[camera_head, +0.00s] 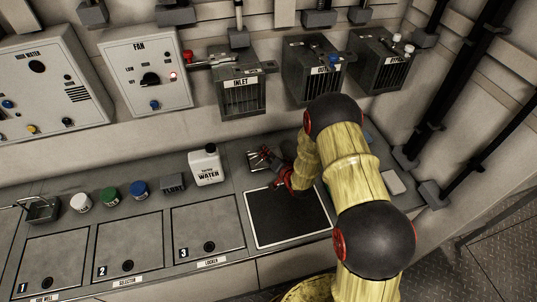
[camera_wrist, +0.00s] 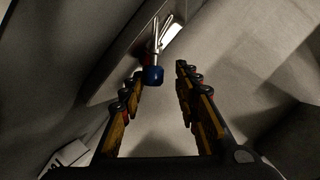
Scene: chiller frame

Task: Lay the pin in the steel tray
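My gripper (camera_head: 279,183) hangs over the dark mat in the head view, low over the bench and beside the jug. In the wrist view its two fingers (camera_wrist: 160,95) stand apart with nothing clamped between them. A silver pin with a blue end (camera_wrist: 153,74) lies ahead of the gap, nearer the left finger; I cannot tell how far beyond the fingertips it is. A blue-ended fitting (camera_head: 333,58) also shows on the outlet box; I cannot tell whether it is the same pin. A small open metal tray (camera_head: 40,211) sits at the bench's far left.
The black mat (camera_head: 285,222) looks bare. A shiny metal object (camera_head: 262,158) lies behind it, next to the white jug (camera_head: 206,166). White, green and blue lidded pots (camera_head: 109,197) stand left. The inlet box (camera_head: 242,95), outlet box (camera_head: 311,70) and bypass box (camera_head: 380,62) project from the wall.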

